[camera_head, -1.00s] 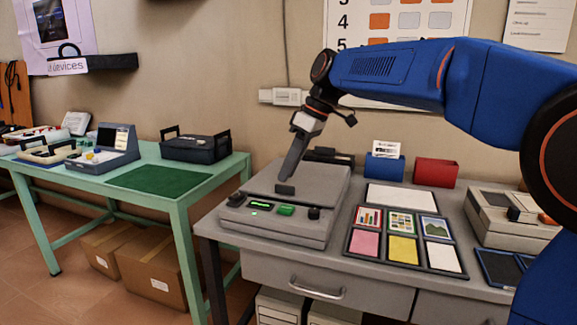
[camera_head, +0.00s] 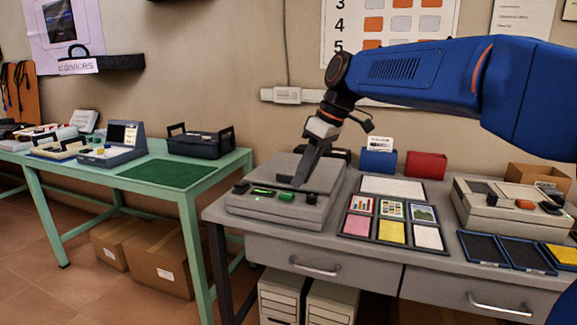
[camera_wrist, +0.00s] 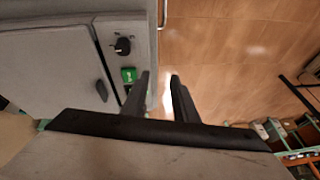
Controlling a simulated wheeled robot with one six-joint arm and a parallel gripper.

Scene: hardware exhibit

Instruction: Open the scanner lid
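The scanner (camera_head: 275,212) is a grey box at the near left of the grey desk. Its flat lid (camera_head: 322,172) looks shut, with a small dark handle (camera_head: 285,179) at the front edge. The front panel has a green button (camera_head: 286,196) and dark knobs. In the wrist view the lid (camera_wrist: 45,65), its dark handle (camera_wrist: 102,90) and the green button (camera_wrist: 128,74) are at left. My gripper (camera_head: 299,183) points down over the lid's front, close to the handle. In the wrist view its two fingers (camera_wrist: 161,82) are apart with nothing between them, to the right of the handle.
To the scanner's right are a tray of coloured cards (camera_head: 391,232), blue (camera_head: 378,162) and red (camera_head: 426,165) holders, and another grey device (camera_head: 512,205). A green table (camera_head: 230,162) stands at left. A wall is close behind the desk.

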